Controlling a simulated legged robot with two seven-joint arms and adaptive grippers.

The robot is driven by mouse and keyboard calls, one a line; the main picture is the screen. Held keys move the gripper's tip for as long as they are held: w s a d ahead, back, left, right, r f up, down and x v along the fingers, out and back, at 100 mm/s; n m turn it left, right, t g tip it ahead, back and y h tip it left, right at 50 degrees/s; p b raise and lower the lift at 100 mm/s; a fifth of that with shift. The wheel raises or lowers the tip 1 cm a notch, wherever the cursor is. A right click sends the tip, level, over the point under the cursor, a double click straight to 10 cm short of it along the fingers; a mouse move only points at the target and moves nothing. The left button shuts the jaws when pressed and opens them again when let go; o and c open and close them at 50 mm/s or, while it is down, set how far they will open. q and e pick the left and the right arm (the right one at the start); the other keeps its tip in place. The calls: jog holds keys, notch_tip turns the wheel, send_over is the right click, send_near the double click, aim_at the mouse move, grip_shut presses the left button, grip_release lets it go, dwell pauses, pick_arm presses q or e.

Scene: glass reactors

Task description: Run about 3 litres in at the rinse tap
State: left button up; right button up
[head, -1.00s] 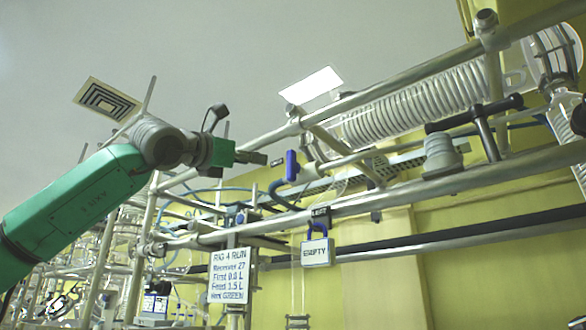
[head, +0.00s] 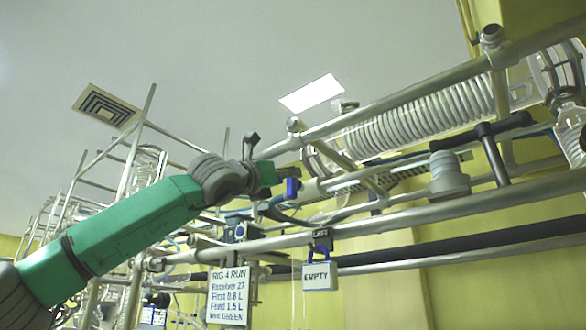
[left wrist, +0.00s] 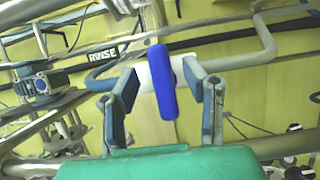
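The rinse tap has a blue lever handle (left wrist: 162,95) on a white body in a grey pipe; a black label reading RINSE (left wrist: 103,57) is beside it. The handle stands roughly upright in the left wrist view, crossing the pipe line. In the head view the blue handle (head: 291,188) shows just right of my left gripper (head: 274,173). In the left wrist view my left gripper (left wrist: 162,88) is open, one finger on each side of the handle, with gaps between. I cannot see any liquid level. My right gripper is not in view.
A white sign (head: 228,296) headed RIG 4 RUN and a blue-shackled tag reading EMPTY (head: 318,275) hang below a long rail (head: 400,225). Metal tubes crowd the space around the tap.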

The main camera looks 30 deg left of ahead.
pick_arm(q)
jog(key=shift+p+x, duration=0.5)
jog(key=shift+x, duration=0.95)
jog(key=shift+a, duration=0.1)
jog(key=shift+c, duration=0.4)
grip_shut()
jog(key=shift+a+f+n+y+b, duration=0.1)
jog(key=shift+n+y+b, duration=0.4)
jog(key=shift+n+b, duration=0.5)
jog(key=shift+a+f+n+y+b, duration=0.1)
jog(key=shift+n+y+b, duration=0.4)
jog(key=shift+n+b, duration=0.45)
jog(key=shift+a+r+n+g+y+b, duration=0.15)
jog(key=shift+n+y+b, duration=0.4)
jog(key=shift+n, duration=0.8)
jog(key=shift+a+n+g+y+b, duration=0.2)
jog(key=shift+n+y, duration=0.55)
jog(key=shift+n, duration=0.55)
jog(key=shift+o, duration=0.4)
grip_release()
